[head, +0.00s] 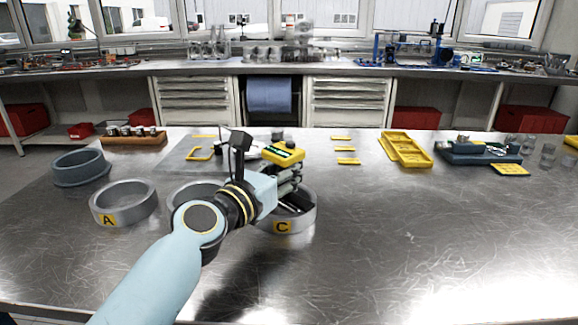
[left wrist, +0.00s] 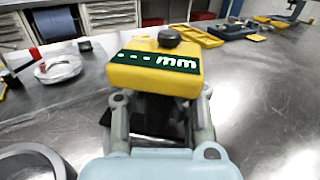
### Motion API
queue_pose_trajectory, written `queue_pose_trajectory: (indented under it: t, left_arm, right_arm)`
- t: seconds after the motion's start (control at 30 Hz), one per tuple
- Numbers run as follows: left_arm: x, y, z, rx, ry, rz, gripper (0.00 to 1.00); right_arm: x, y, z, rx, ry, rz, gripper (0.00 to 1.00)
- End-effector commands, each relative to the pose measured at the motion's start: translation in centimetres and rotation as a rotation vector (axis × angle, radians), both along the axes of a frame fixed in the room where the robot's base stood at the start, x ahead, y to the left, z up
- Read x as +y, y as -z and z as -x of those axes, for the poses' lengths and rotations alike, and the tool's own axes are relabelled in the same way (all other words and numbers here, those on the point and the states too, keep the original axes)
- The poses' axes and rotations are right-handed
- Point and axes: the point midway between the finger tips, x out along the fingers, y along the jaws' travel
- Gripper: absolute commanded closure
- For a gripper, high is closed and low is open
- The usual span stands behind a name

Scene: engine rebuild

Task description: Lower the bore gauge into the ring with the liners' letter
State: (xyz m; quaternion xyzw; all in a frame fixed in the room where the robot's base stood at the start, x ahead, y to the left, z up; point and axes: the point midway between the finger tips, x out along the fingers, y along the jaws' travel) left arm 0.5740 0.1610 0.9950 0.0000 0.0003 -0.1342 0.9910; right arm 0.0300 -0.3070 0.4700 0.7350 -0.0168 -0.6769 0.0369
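The bore gauge shows its yellow head (head: 283,153) above my left gripper (head: 288,183). In the left wrist view the yellow head (left wrist: 158,72) has a dark display reading dashes and "mm", with a black knob on top. My left gripper's fingers (left wrist: 160,125) are closed around the gauge below the head. Ring C (head: 295,222) is directly under the gripper in the head view. The gauge's lower end is hard to make out, so I cannot tell how far it is inside. Ring A (head: 123,204) stands to the left. A middle ring (head: 185,190) is largely hidden by my left arm.
A blue-grey ring (head: 80,168) is at the far left, near a wooden rack (head: 134,137). A grey mat (head: 185,165) lies behind the rings. Yellow trays (head: 408,152) and a blue tray (head: 455,157) are at right. The front right table is clear.

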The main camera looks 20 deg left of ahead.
Motion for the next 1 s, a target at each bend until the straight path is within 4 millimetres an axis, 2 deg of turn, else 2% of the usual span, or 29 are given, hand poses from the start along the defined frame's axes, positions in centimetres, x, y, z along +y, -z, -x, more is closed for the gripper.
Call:
queue_pose_trajectory:
  t: [0.5, 0.77, 1.0]
  left_arm:
    - [0.01, 0.39, -0.03, -0.002, -0.001, 0.001, 1.0]
    - [0.0, 0.36, -0.02, -0.002, 0.0, 0.001, 0.66]
    - [-0.01, 0.53, 0.02, 0.001, 0.001, 0.0, 0.64]
  right_arm:
    - [0.24, 0.37, -0.01, -0.001, 0.001, -0.003, 0.6]
    - [0.24, 0.32, -0.04, -0.001, 0.001, -0.003, 0.6]
    - [0.09, 0.31, -0.11, -0.002, 0.001, -0.001, 0.6]
